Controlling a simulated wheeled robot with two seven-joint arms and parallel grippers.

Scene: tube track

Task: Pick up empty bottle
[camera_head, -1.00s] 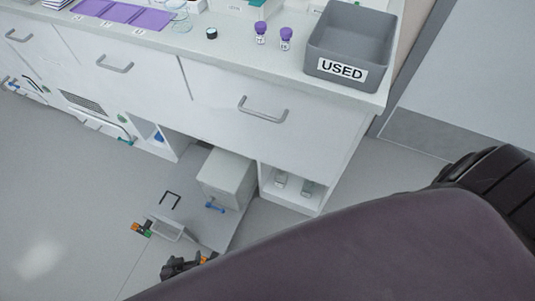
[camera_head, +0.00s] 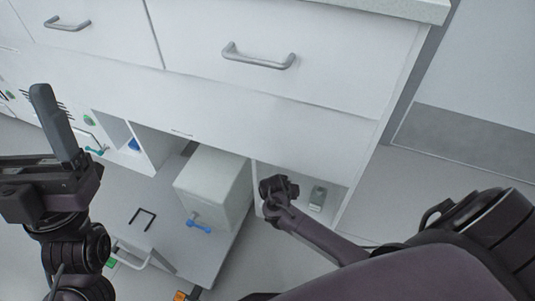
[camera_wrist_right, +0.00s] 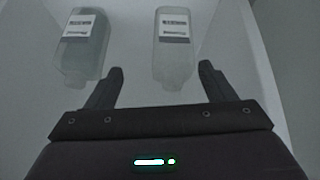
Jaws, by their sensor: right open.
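Two labelled bottles stand in the shelf compartment in the right wrist view. The left bottle (camera_wrist_right: 86,50) looks dark, as if filled. The right bottle (camera_wrist_right: 172,52) is pale and clear and looks empty. My right gripper (camera_wrist_right: 160,70) is open with nothing between its fingers. The other bottle is hidden there. My left gripper (camera_head: 58,135) is raised at the left, away from the bottles.
The white cabinet (camera_head: 290,115) with drawer handles rises above the shelf. The shelf's side wall (camera_wrist_right: 262,75) stands close to the right finger. A grey box with a blue valve (camera_head: 215,185) stands left of the shelf. Floor (camera_head: 420,165) is clear at right.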

